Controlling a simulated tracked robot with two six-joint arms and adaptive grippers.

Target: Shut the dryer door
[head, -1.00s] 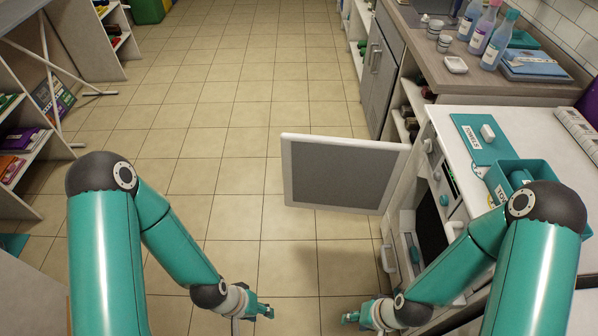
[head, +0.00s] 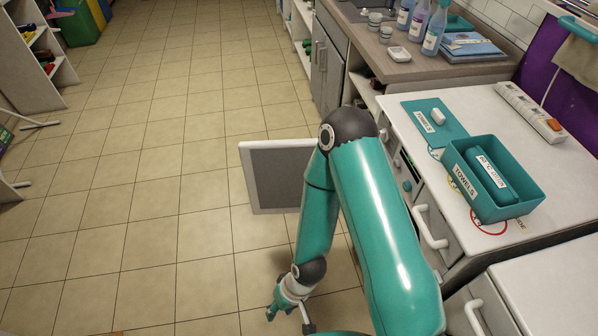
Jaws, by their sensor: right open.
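The dryer door (head: 270,190), a grey panel in a white frame, stands open and sticks out to the left over the floor. My right arm covers its right part and its hinge side. The dryer opening is mostly hidden behind my arm. My right gripper (head: 289,312) is open and empty, low above the floor tiles, on the near side of the door and apart from it in the picture. My left gripper is out of view.
The white top (head: 467,112) right of the door carries a teal towel box (head: 528,200) and a power strip (head: 530,112). White handles (head: 430,228) stick out below its edge. A counter with bottles (head: 436,28) stands behind. The tiled floor (head: 150,190) at left is clear.

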